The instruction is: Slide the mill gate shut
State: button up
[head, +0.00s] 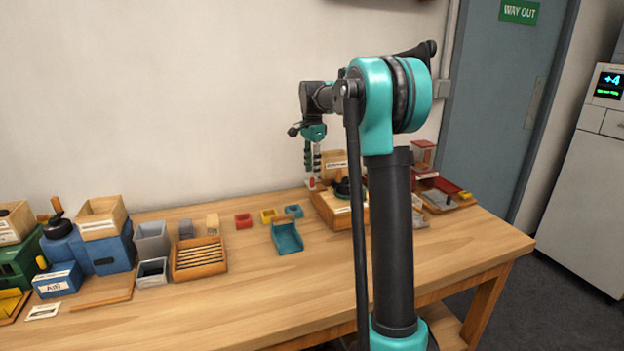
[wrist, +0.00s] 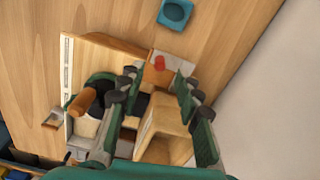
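The mill is a wooden box (head: 329,208) with a pale wooden hopper (head: 335,165), near the table's back edge. In the wrist view, the mill (wrist: 85,52) also shows dark round parts and an orange-brown handle (wrist: 83,101). A red knob (wrist: 159,62) stands on a pale flat plate (wrist: 178,68) that sticks out at one side of the mill; this looks like the gate. My gripper (head: 312,172) points down over that end. In the wrist view my gripper (wrist: 158,76) has its fingers apart, with the knob between the tips in the picture. Contact cannot be told.
A teal cup (wrist: 175,14) lies beyond the plate. A teal scoop (head: 287,237) and small coloured cups are left of the mill. A red-topped device (head: 423,155) stands to its right, partly behind my arm. The table front is clear.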

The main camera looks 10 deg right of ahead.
jog(key=shift+f, duration=2.25)
grip_shut()
